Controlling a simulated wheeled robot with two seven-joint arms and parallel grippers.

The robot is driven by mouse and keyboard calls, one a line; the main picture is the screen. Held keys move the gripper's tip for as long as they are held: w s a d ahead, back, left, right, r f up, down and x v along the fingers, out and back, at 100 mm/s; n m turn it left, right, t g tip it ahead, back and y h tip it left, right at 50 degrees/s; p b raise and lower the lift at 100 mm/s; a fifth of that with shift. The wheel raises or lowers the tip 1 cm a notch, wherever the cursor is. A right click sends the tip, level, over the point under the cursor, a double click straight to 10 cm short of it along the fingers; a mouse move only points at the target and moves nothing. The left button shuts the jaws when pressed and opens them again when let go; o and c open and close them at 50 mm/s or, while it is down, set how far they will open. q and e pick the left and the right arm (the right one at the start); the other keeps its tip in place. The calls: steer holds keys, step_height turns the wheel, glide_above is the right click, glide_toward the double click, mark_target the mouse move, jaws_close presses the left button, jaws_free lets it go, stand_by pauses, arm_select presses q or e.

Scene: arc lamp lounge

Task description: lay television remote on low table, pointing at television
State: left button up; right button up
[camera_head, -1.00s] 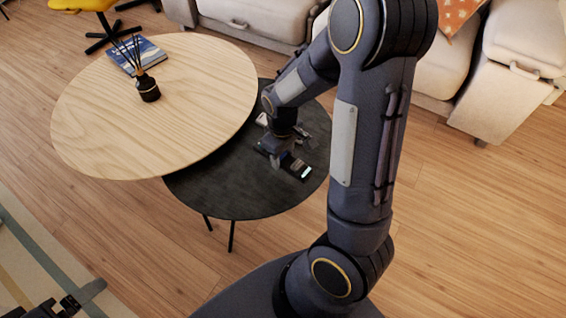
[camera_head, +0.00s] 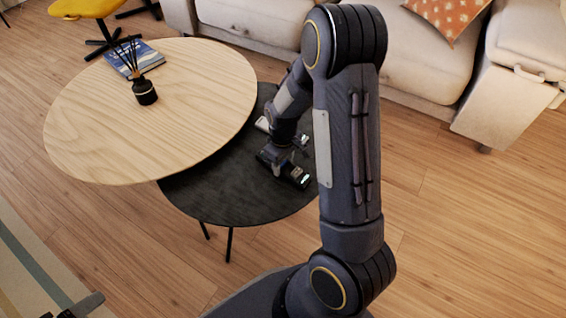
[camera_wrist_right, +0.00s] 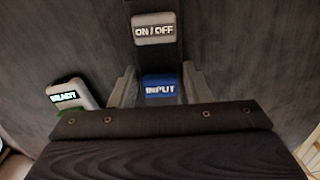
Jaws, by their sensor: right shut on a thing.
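The television remote (camera_wrist_right: 158,58) is dark, with a pale ON/OFF button and a blue INPUT button in the right wrist view. My right gripper (camera_wrist_right: 157,90) is shut on it, one finger on each side by the INPUT button. In the head view my right gripper (camera_head: 280,158) is low over the dark round table (camera_head: 225,192); I cannot tell whether the remote touches the top. The arm partly hides it there. My left gripper (camera_head: 84,306) shows only in part at the bottom left, its opening unclear. No television is in view.
A small pale device with a lit READY label (camera_wrist_right: 68,96) lies left of the remote. A higher wooden round table (camera_head: 150,120) overlaps the dark one, bearing a reed diffuser (camera_head: 145,92) and a book (camera_head: 135,60). A sofa (camera_head: 420,70) stands behind.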

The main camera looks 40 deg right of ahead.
steer(key=shift+f, duration=0.2)
steer(key=o, duration=1.1)
steer(key=shift+r, duration=0.15)
step_height(320, 180, up, 12)
steer(key=p, duration=0.5)
steer(key=s+a+r+m+t+y, duration=0.1)
steer(key=s+a+r+t, duration=0.1)
steer(key=s+a+r, duration=0.2)
steer(key=s+a+r+m+t+y, duration=0.1)
steer(key=s+a+r, duration=0.3)
steer(key=s, duration=0.4)
steer(key=s+a+r+m+t+y, duration=0.1)
steer(key=s+a+r+m+t, duration=0.1)
steer(key=s+a+r, duration=0.2)
steer(key=shift+s+r+m+t+y, duration=0.3)
steer(key=shift+s+r+m+y, duration=0.1)
steer(key=shift+s+r, duration=0.7)
steer(key=shift+r, duration=0.1)
